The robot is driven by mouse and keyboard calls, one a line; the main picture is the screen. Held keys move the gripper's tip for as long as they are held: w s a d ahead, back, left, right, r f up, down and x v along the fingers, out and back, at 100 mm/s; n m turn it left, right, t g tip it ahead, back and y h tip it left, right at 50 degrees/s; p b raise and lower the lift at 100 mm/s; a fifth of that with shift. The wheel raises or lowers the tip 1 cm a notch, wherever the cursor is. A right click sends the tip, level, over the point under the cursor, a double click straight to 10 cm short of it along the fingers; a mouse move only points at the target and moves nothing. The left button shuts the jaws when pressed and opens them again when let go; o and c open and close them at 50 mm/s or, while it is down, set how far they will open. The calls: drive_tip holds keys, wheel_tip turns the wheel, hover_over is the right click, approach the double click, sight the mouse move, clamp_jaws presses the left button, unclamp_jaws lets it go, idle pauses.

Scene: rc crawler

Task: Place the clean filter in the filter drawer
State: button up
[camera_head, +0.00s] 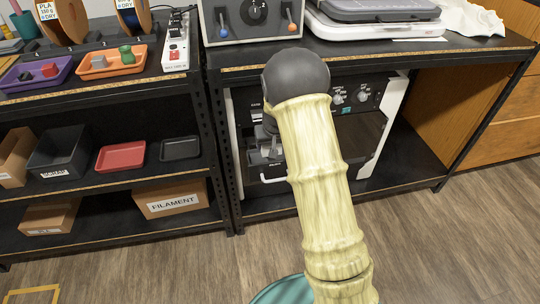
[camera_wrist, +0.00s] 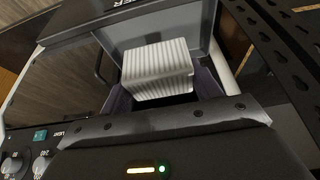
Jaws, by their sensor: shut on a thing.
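The clean filter (camera_wrist: 158,68) is a white pleated block in the middle of the wrist view. My gripper (camera_wrist: 162,88) is shut on it, with the filter between its fingers. The filter drawer (camera_wrist: 208,45) looks like the grey, open-topped part behind and around the filter. I cannot tell whether the filter touches it. In the head view my arm covers most of the gripper and the filter. The machine's black control panel (camera_head: 352,95) with knobs shows to the right of my arm.
The machine stands in a black shelf unit, with a shelf post (camera_head: 222,150) close on its left. A worktop (camera_head: 370,48) is above it. Trays and a FILAMENT box (camera_head: 172,199) fill the left shelves. The wooden floor (camera_head: 450,245) in front is clear.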

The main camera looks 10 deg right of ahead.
drive_tip(key=shift+a+f+b, duration=0.1)
drive_tip(key=shift+f+b, duration=0.65)
drive_tip(key=shift+f, duration=1.7)
drive_tip(key=shift+f, duration=0.15)
drive_tip(key=o, duration=1.1)
